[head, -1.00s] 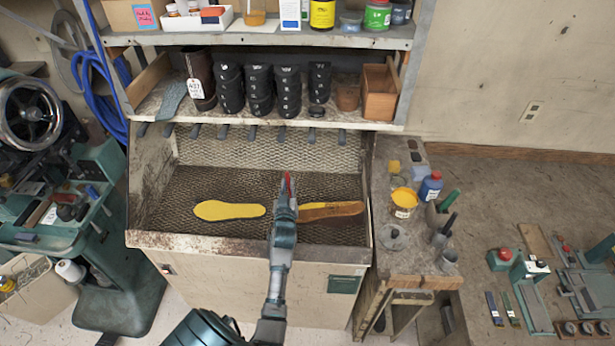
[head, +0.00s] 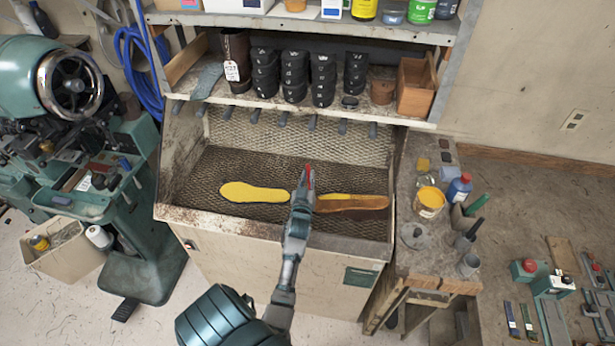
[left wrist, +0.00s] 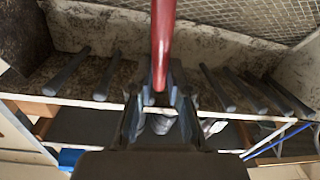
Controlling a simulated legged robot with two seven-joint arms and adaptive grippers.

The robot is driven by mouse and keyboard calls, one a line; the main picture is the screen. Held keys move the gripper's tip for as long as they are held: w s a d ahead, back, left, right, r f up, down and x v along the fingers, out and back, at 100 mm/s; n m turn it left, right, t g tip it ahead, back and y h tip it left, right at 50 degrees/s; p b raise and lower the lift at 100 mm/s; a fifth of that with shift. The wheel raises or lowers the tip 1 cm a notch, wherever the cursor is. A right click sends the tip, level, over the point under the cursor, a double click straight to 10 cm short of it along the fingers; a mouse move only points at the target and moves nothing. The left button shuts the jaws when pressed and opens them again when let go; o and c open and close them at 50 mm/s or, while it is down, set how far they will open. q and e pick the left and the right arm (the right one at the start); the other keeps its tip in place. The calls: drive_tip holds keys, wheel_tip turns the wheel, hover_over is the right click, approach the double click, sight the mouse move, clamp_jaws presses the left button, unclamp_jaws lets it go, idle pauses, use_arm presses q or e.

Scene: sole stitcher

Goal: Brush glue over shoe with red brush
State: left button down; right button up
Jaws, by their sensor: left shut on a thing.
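My left gripper (head: 304,190) reaches over the mesh-floored bench tray and is shut on the red brush (head: 309,174). The brush's red handle (left wrist: 163,45) runs up from between the fingers in the left wrist view; its bristles cannot be made out. A yellow sole (head: 255,192) lies on the mesh left of the gripper. A brown sole (head: 360,203) lies to the right, with yellow along its left upper part. The gripper partly hides the space between the soles. An open tub of yellow glue (head: 430,201) stands on the side table at right. My right gripper is not in view.
A blue bottle (head: 459,188), a grey lid (head: 414,236) and tool cups share the side table (head: 420,262). A shelf (head: 300,108) with black stacked items overhangs the tray's back, with several pegs below it. A green machine (head: 130,225) stands at left.

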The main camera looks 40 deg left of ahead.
use_arm(q)
drive_tip(key=shift+d+f, duration=0.15)
drive_tip(key=shift+f, duration=0.25)
idle(0.5)
